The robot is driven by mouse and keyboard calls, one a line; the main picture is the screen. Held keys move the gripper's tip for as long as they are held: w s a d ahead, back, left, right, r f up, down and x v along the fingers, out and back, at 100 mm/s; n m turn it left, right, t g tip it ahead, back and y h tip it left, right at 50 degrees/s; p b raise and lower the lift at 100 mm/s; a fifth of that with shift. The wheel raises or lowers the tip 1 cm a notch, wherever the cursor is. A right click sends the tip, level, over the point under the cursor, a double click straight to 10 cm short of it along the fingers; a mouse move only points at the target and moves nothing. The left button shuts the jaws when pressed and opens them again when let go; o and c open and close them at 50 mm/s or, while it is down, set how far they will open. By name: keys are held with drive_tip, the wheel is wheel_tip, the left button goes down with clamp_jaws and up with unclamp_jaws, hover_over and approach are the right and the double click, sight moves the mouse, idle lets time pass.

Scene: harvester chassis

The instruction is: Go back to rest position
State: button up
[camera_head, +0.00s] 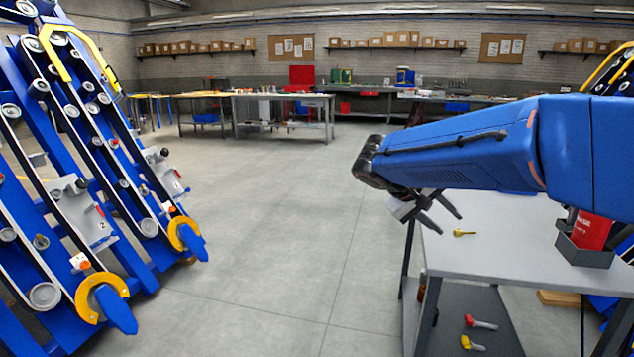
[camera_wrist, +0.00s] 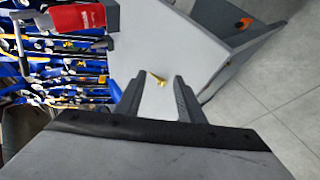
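My gripper (camera_head: 437,213) hangs from the end of my blue arm above the left part of a grey table (camera_head: 500,255) in the head view. Its two fingers are apart, with nothing between them that I can make out. In the wrist view my gripper (camera_wrist: 158,92) also shows with its fingers spread. A small yellow-gold piece (camera_head: 464,232) lies on the tabletop to the right of the fingers in the head view. In the wrist view the same piece (camera_wrist: 158,80) appears beyond and between the fingertips, apart from them.
A dark bin with a red box (camera_head: 590,232) stands on the table's right side. Red and yellow handled items (camera_head: 480,323) lie on its lower shelf. The blue harvester chassis (camera_head: 90,170) fills the left. Open grey floor (camera_head: 270,220) lies between, with workbenches (camera_head: 285,105) behind.

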drive_tip(key=s+a+f+t+y, duration=0.1)
drive_tip(key=s+f+y, duration=0.3)
drive_tip(key=s, duration=1)
drive_tip(key=s+a+f+y, duration=0.2)
drive_tip(key=s+f+y, duration=0.3)
drive_tip(key=s+f, duration=0.4)
drive_tip(key=s, duration=0.5)
drive_tip(key=shift+a+f+t+y, duration=0.15)
drive_tip(key=shift+f+t+y, duration=0.15)
drive_tip(key=shift+t, duration=0.1)
drive_tip(key=shift+a, duration=0.1)
drive_tip(key=shift+c, duration=0.5)
